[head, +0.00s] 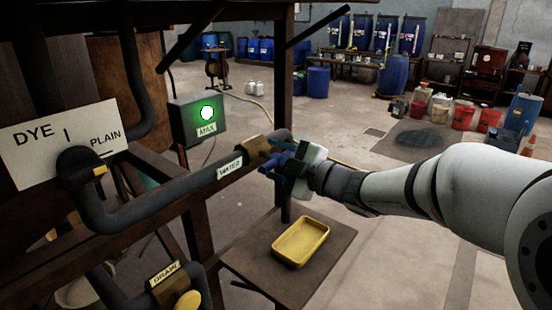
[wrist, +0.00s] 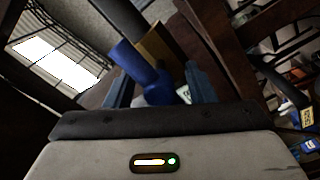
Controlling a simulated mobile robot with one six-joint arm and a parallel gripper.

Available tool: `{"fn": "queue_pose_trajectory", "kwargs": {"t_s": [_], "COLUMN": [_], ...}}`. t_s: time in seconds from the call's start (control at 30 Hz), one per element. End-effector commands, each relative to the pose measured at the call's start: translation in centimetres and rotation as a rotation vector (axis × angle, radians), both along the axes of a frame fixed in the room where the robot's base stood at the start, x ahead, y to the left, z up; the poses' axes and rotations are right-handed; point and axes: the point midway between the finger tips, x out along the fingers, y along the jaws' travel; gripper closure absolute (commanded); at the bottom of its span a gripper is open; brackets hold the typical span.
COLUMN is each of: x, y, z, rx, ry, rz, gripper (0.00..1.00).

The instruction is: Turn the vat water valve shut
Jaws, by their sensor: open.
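The water valve has a brass-coloured body (head: 256,146) on the dark pipe, beside the label "WATER" (head: 230,167). Its blue handle (wrist: 135,62) shows in the wrist view, with the brass body (wrist: 160,48) behind it. My gripper (head: 275,158) is at the valve, reaching in from the right. In the wrist view my gripper (wrist: 160,85) is open, with one finger on each side of the blue handle's lower part. I cannot tell whether either finger touches it. In the head view my gripper partly hides the handle.
A green-lit box marked "MAX" (head: 197,121) stands behind the pipe. A "DYE / PLAIN" selector plate (head: 62,140) and a "DRAIN" valve (head: 165,275) are at left. A yellow tray (head: 301,242) lies on a low shelf below.

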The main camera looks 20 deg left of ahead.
Motion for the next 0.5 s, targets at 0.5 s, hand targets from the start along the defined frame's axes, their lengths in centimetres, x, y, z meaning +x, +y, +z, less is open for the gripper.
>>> {"fn": "queue_pose_trajectory", "kwargs": {"t_s": [0.5], "x": [-0.01], "y": [0.05], "z": [-0.03], "rx": [-0.001], "ry": [0.0], "rz": [0.001], "gripper": [0.75]}}
